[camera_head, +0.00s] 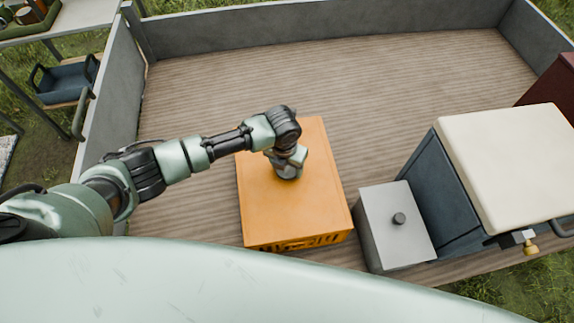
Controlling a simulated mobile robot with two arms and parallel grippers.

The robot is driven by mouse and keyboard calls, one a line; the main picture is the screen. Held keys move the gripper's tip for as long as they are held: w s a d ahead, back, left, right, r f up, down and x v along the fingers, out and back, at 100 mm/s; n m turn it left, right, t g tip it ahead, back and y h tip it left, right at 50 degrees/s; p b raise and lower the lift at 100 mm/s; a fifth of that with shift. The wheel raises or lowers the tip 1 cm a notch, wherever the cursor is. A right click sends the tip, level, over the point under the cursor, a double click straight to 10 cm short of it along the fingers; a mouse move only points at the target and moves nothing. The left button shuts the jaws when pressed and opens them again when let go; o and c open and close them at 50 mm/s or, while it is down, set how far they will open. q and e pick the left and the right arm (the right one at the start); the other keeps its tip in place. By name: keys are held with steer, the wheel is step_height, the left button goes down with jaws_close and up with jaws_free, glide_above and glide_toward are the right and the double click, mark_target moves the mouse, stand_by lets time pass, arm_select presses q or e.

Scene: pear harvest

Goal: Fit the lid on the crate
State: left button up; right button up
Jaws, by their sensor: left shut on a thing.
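A flat orange lid (275,212) covers the top of an orange crate (298,243) on the wooden floor. My right gripper is out of view.
A grey box (385,248) with a dark knob stands close to the crate's right. Beside it is a dark blue cooler (440,195) with a cream top (505,160). Grey walls (320,28) edge the wooden bed (350,85). Bare floor lies behind the crate.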

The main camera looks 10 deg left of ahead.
mark_target(286, 172)
arm_select(q)
steer(key=shift+f, duration=0.4)
steer(key=o, duration=1.4)
steer(key=shift+o, duration=0.2)
steer(key=r+p, duration=0.5)
steer(key=s+r+p, duration=0.1)
steer(key=r+p, duration=0.2)
steer(key=shift+a+r, duration=0.1)
steer(key=shift+r, duration=0.1)
steer(key=shift+s+r+p, duration=0.2)
steer(key=shift+r+p, duration=0.6)
steer(key=shift+r, duration=0.45)
